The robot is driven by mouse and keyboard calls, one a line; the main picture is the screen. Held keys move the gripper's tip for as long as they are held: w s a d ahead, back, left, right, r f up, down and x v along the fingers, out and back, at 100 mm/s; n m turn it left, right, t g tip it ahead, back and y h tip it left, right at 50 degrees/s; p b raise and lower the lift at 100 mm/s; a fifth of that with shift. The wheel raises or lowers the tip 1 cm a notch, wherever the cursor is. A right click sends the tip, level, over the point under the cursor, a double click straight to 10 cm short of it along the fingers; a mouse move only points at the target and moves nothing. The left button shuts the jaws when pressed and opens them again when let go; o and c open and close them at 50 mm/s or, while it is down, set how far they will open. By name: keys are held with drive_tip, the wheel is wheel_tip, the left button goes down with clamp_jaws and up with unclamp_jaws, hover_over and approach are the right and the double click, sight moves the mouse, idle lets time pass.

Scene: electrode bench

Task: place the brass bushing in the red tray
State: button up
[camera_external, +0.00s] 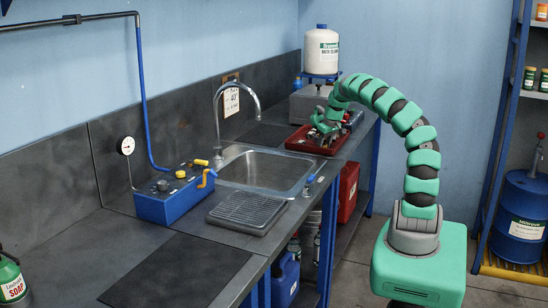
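The red tray (306,149) sits on the dark bench behind the sink, toward the far right end of the counter. My green arm arches over from the right, and my gripper (322,128) is low over the tray. The gripper and several small dark items in or around the tray overlap, so I cannot tell whether the fingers are open or shut, or whether they touch anything. I cannot make out the brass bushing; it may be hidden by the gripper or too small to see.
A steel sink (268,168) with a tall faucet (217,120) lies in front of the tray. A grey metal box (308,103) and a white jug (321,50) stand behind it. A blue valve box (172,200) and a ribbed drain board (246,212) are nearer. The front dark mat (178,273) is bare.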

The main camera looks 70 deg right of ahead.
drive_tip(key=shift+r, duration=0.15)
drive_tip(key=v, duration=1.2)
drive_tip(key=shift+p, duration=0.35)
drive_tip(key=w+a+r+n+t+h, duration=0.1)
drive_tip(key=w+a+r+t+h, duration=0.3)
drive_tip(key=a+r, duration=0.75)
drive_tip(key=w+a+r+n+t+y, duration=0.1)
drive_tip(key=w+a+r, duration=0.5)
drive_tip(key=a+r, duration=0.55)
drive_tip(key=s+a+r+n+t+y, duration=0.1)
drive_tip(key=s+a+r+t+y, duration=0.1)
drive_tip(key=a+r, duration=0.7)
drive_tip(key=s+a+r+n+t+y, duration=0.1)
drive_tip(key=s+a+r+t, duration=0.4)
drive_tip(key=a+r, duration=0.5)
drive_tip(key=s+a+y, duration=0.1)
drive_tip(key=a, duration=0.3)
drive_tip(key=shift+a, duration=0.25)
